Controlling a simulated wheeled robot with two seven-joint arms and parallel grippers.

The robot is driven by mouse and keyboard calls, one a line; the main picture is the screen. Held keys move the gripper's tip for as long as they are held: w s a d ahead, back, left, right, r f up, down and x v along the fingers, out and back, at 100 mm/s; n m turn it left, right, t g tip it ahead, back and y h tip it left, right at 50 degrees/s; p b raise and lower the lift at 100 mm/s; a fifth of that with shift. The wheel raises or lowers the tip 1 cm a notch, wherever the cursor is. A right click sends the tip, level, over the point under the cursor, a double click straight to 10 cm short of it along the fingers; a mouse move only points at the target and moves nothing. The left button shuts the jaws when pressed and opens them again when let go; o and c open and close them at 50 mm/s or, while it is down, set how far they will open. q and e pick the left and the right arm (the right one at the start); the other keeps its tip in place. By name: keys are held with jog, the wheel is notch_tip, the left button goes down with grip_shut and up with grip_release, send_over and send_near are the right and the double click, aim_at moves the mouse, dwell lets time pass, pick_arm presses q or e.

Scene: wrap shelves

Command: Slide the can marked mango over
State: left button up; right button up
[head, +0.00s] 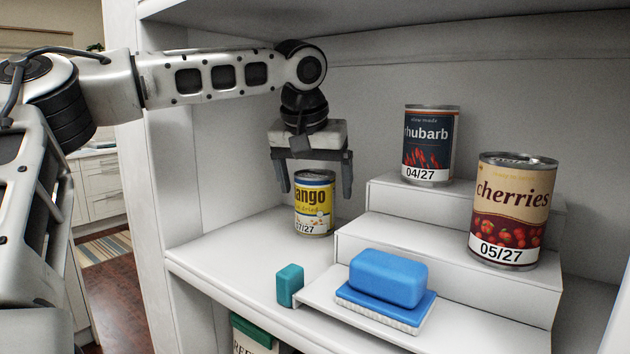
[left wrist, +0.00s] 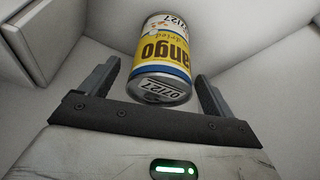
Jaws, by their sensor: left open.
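The mango can (head: 314,208), yellow, white and blue with a date label, stands upright on the white shelf at the left, beside the stepped riser. It also shows in the left wrist view (left wrist: 163,62), where it appears upside down. My left gripper (head: 316,190) hangs fingers down above the can, with one finger on each side of it in the head view. In the left wrist view the fingers (left wrist: 155,88) are wide apart with the can between and beyond them. Whether a finger touches the can cannot be told. My right gripper is not in view.
A white stepped riser (head: 350,245) stands right of the mango can. It bears a rhubarb can (head: 430,150), a cherries can (head: 512,215) and a blue butter-dish-like block (head: 388,278). A small teal block (head: 289,285) lies near the shelf's front edge. An upper shelf (head: 400,12) hangs above.

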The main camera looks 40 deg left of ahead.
pick_arm(q)
jog(key=shift+w+a+f, duration=0.1)
jog(key=shift+w+f, duration=0.05)
jog(key=shift+f, duration=0.4)
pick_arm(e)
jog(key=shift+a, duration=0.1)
pick_arm(q)
jog(key=c, duration=1.3)
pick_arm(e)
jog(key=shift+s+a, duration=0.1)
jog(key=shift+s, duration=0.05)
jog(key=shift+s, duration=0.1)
